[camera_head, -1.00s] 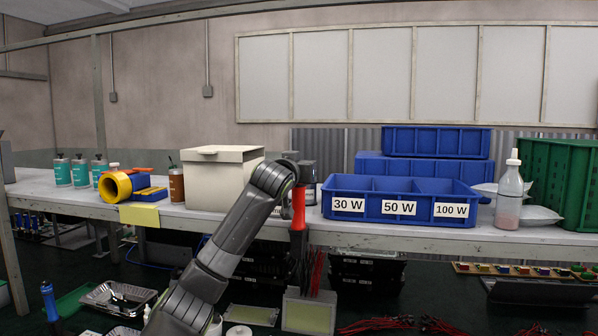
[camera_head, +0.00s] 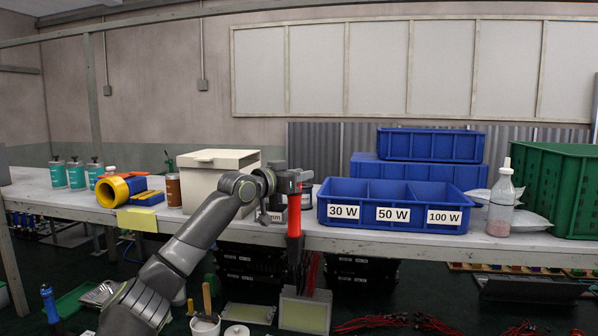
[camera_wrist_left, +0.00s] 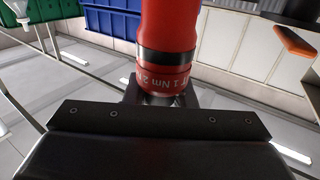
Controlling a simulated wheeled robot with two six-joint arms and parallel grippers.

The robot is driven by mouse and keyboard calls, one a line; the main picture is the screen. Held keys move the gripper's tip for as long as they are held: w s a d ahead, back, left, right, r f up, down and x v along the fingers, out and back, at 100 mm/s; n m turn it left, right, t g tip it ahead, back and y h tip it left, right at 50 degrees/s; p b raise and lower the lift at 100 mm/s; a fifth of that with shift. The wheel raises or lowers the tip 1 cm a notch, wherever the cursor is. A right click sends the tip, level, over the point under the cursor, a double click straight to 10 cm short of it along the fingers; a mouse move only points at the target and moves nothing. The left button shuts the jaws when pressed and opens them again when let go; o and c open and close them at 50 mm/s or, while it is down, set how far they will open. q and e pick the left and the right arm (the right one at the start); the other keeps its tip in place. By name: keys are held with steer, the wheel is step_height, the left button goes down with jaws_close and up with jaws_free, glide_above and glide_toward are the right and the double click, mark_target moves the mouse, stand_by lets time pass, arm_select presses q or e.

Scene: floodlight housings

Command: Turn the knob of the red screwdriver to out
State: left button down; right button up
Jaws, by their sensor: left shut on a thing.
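The red screwdriver (camera_head: 294,225) is upright in front of the workbench's front edge, its red body below my left gripper (camera_head: 294,186). My left gripper is shut on its upper part. In the left wrist view the red screwdriver (camera_wrist_left: 167,25) fills the upper middle, with a black ring and a red collar bearing white print, partly readable as "1 Nm 2". The dark gripper body (camera_wrist_left: 155,125) covers the lower middle of that view. The knob's setting cannot be told. My right gripper is not in view.
A cream lidded box (camera_head: 214,168) stands just behind my left arm. A blue bin with 30 W, 50 W and 100 W labels (camera_head: 397,215) stands right of the screwdriver on the workbench (camera_head: 400,240). A pale holder (camera_head: 305,312) with red leads is below.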

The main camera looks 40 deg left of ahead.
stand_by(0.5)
arm_select(q)
steer(key=c, duration=1.2)
jaws_free()
steer(key=shift+s+a+f+b, duration=0.1)
steer(key=shift+s+f+b, duration=0.05)
steer(key=shift+s+b, duration=0.35)
steer(key=s+b, duration=1.6)
steer(key=b, duration=0.4)
steer(key=shift+s+a, duration=0.2)
steer(key=shift+a, duration=0.1)
steer(key=shift+r, duration=0.2)
